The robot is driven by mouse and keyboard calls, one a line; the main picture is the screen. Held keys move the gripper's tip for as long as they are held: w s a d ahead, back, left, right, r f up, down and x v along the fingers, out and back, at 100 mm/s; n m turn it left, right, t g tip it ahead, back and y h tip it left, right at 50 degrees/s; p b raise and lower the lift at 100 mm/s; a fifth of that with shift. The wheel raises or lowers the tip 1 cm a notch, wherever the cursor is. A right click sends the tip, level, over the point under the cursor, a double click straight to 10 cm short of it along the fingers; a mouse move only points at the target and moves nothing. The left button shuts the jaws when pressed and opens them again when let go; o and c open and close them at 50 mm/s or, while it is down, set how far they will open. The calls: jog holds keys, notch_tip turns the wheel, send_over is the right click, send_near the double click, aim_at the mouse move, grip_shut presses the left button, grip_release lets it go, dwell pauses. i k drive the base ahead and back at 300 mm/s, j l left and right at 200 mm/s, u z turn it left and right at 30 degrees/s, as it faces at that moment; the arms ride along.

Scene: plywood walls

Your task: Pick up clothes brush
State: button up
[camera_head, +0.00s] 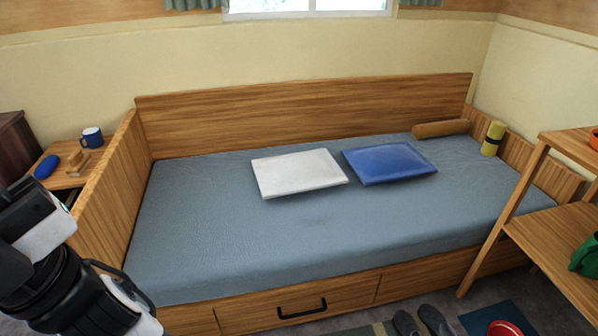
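A small wooden brush-like item (78,163), which may be the clothes brush, lies on the bedside table (65,184) at the left. It is too small to tell for sure. A blue oval object (45,167) lies to its left on the same table; I cannot tell what it is. Black and white links of my arm fill the lower left corner, in front of the table's near side. No gripper fingers show.
The bed (240,240) with a white cushion (298,173) and a blue cushion (389,163) fills the middle. A wooden shelf (565,235) stands right. Slippers (422,322) lie on the floor.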

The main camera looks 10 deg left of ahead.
aim_at(78, 162)
jog(key=u, duration=1.5)
